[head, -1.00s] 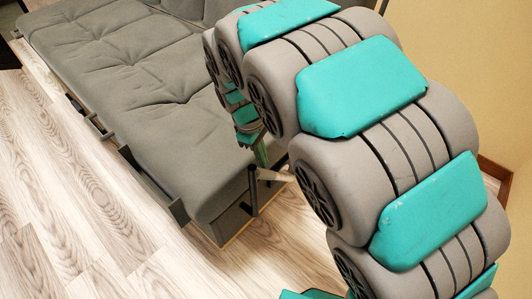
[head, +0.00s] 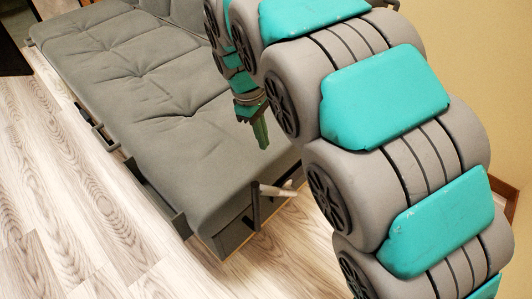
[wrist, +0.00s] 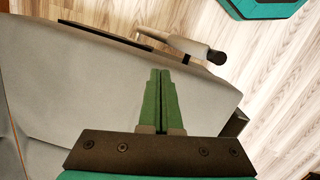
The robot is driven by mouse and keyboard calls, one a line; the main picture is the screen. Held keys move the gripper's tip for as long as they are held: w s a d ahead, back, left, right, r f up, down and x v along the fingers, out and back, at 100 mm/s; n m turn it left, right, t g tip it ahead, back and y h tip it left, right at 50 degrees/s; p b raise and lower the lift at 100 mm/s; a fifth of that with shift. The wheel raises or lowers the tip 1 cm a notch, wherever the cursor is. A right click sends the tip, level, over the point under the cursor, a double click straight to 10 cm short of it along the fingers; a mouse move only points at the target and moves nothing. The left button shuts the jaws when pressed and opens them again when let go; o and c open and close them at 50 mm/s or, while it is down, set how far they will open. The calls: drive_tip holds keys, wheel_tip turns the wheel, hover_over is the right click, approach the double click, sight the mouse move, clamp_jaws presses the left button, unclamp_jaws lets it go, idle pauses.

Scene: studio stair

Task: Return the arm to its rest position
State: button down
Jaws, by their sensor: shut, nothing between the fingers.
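My gripper (head: 262,132) hangs above the near end of the grey sofa in the head view, pointing down. In the wrist view its two green fingers (wrist: 158,78) lie together, shut with nothing between them. My grey and teal arm arches over it and covers the right half of the head view.
The grey sofa (head: 150,85) runs along the upper left. A pale handle (head: 279,189) sticks out from its near end and also shows in the wrist view (wrist: 195,48). Bare wood floor (head: 60,200) lies left and front. A tan wall (head: 490,80) stands at right.

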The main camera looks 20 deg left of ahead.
drive_tip(key=shift+a+r, duration=0.1)
drive_tip(key=shift+r, duration=1.15)
drive_tip(key=s+d+r+m+g+p, duration=0.1)
drive_tip(key=s+d+r+m, duration=0.2)
drive_tip(key=d, duration=0.8)
drive_tip(key=s+d+m+p, duration=0.15)
drive_tip(key=d+m, duration=0.35)
drive_tip(key=d, duration=0.6)
drive_tip(key=s+d+f+m+y, duration=0.1)
drive_tip(key=s+d+m, duration=0.3)
drive_tip(key=s, duration=0.5)
drive_tip(key=s+d+f+m+g+y+p, duration=0.1)
drive_tip(key=s+d+f+m, duration=0.1)
drive_tip(key=s+d+m, duration=0.2)
drive_tip(key=s+d, duration=0.3)
drive_tip(key=s, duration=0.2)
drive_tip(key=shift+s+d, duration=0.3)
drive_tip(key=shift+d, duration=0.05)
